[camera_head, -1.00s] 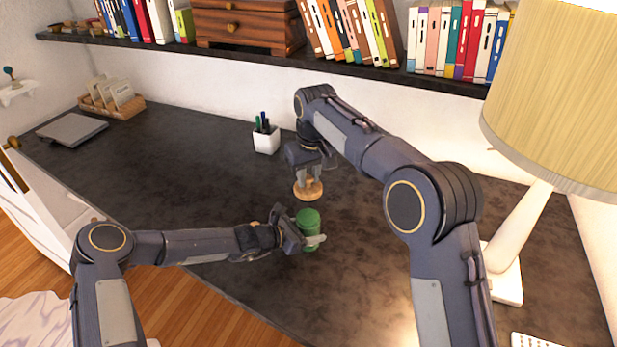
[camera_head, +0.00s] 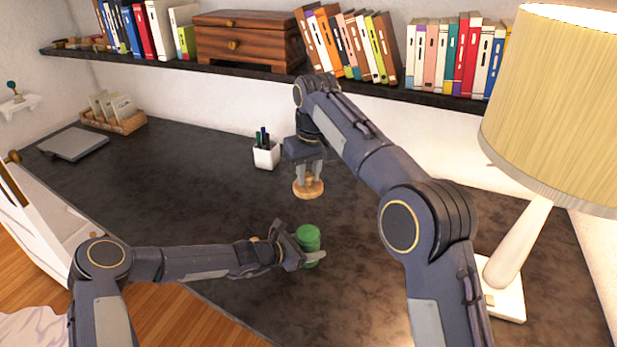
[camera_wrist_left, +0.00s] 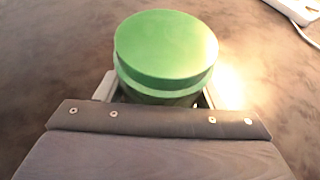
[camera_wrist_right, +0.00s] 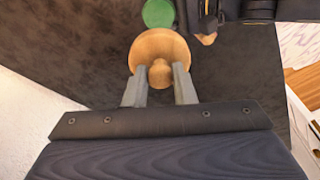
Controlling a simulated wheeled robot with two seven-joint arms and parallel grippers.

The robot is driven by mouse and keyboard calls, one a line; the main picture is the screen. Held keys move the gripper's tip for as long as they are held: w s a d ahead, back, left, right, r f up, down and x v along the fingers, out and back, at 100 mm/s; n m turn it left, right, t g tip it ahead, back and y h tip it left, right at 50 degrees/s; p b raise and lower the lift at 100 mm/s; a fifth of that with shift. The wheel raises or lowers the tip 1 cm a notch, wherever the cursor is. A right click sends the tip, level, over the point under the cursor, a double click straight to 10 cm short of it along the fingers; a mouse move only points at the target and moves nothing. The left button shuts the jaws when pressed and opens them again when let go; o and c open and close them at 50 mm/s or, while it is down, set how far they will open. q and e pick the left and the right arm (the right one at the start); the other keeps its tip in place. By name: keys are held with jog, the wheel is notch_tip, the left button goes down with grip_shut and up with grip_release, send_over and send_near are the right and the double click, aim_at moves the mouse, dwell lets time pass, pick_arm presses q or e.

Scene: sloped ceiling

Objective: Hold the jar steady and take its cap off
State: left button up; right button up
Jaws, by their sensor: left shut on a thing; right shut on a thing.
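The green jar (camera_head: 308,238) stands upright on the desk in the head view. My left gripper (camera_head: 306,258) is shut around its side. In the left wrist view the jar (camera_wrist_left: 167,45) shows a flat-looking green top with a rim below it, between the fingers. The cap (camera_head: 308,189) is a round wooden disc with a knob, apart from the jar and above it in the head view. My right gripper (camera_head: 309,175) is shut on the knob. In the right wrist view the cap (camera_wrist_right: 160,45) is between the fingertips, with the jar beyond. I cannot tell the cap's exact height.
A white pen cup (camera_head: 266,155) stands behind the cap to the left. A lamp (camera_head: 515,250) stands at the right. A closed laptop-like slab (camera_head: 74,144) and a wooden letter holder (camera_head: 113,118) are at the far left. The desk (camera_head: 190,180) between is clear.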

pick_arm(q)
jog(key=o, duration=1.2)
jog(key=v, duration=1.2)
jog(key=shift+f, duration=0.1)
